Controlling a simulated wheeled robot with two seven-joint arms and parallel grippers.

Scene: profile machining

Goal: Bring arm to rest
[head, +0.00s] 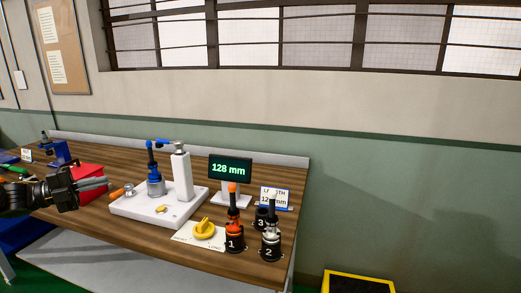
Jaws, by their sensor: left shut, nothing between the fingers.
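My left gripper (92,184) comes in from the left at the bench's front edge. Its fingers are together, with nothing seen between them, and point right. They are in front of a red box (88,172) and left of a white base plate (128,209). My right gripper is not in view. No separate rest or stand for the arm can be made out.
The wooden bench (262,268) holds a blue-handled device (155,186), a white post (182,178), a display reading 128 mm (230,168), a yellow knob (205,228) and numbered black holders, one with an orange tool (233,210). A yellow-edged black box (358,284) stands at the lower right.

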